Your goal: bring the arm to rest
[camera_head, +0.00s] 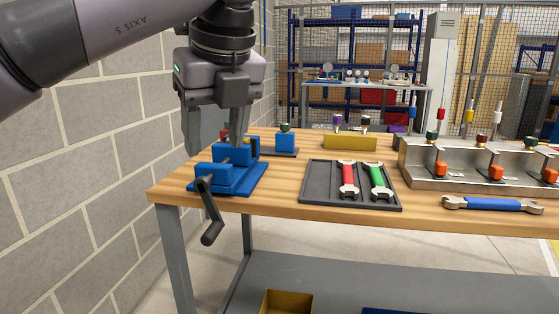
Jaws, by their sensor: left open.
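My left arm comes in from the upper left. My left gripper (217,125) points down, open, above the left end of the wooden workbench (285,205). Its fingers hang just behind and above the blue vise (236,180), and I see nothing held between them. I cannot tell whether a finger touches the vise. The vise has a dark crank handle (210,215) hanging over the bench's front edge. My right gripper is not in view.
A dark tray (320,190) holds a red wrench (348,180) and a green wrench (379,181). A blue wrench (492,204) lies at the front right. A brick wall (95,170) is close on the left.

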